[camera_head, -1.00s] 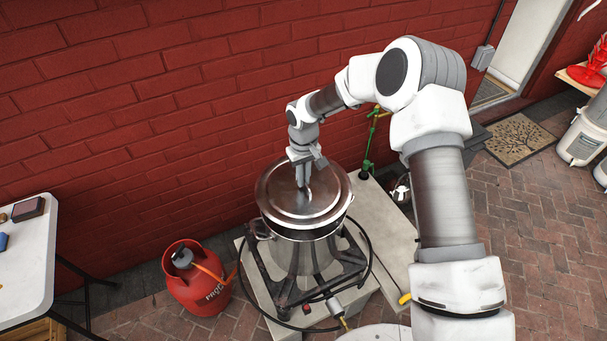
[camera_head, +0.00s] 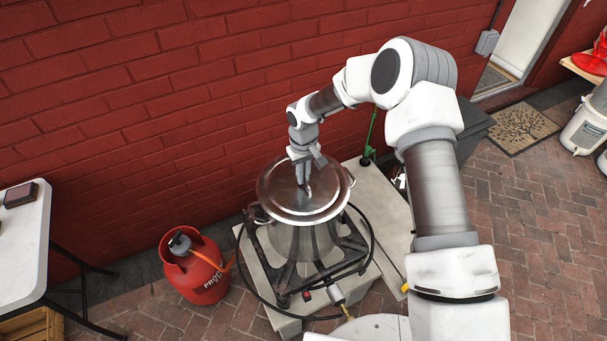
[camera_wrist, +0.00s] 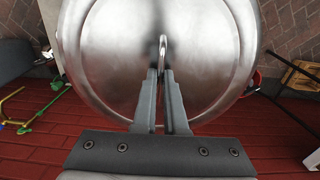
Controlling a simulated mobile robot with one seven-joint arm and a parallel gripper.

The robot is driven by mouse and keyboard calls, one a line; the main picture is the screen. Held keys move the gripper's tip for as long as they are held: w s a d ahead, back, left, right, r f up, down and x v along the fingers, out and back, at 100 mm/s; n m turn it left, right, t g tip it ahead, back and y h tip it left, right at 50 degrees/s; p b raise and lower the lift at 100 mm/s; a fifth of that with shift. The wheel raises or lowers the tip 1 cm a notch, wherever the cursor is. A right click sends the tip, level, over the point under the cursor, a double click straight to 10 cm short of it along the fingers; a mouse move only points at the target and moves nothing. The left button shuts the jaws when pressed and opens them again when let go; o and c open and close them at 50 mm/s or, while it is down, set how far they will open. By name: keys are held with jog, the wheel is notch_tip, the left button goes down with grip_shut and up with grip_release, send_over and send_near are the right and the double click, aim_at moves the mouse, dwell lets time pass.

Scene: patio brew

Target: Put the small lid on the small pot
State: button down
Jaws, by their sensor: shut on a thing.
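My gripper (camera_head: 304,182) points down and is shut on the loop handle of the round steel lid (camera_head: 285,198). In the wrist view, the fingers (camera_wrist: 164,75) pinch the upright handle (camera_wrist: 163,47) at the middle of the lid (camera_wrist: 110,60). The lid lies over the mouth of the steel pot (camera_head: 292,242), close to level and roughly centred. It looks to be at the pot's rim, but I cannot tell whether it rests fully on it. The pot's side handles show at the left and right. The pot's inside is hidden.
The pot stands on a black burner frame (camera_head: 283,283) on a pale slab. A red gas bottle (camera_head: 196,265) with an orange hose stands at left, near a white table (camera_head: 22,245). The red brick wall (camera_head: 150,120) is close behind. Brick paving is open at right.

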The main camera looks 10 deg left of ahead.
jog(key=shift+r, duration=0.1)
jog(key=c, duration=0.9)
grip_release()
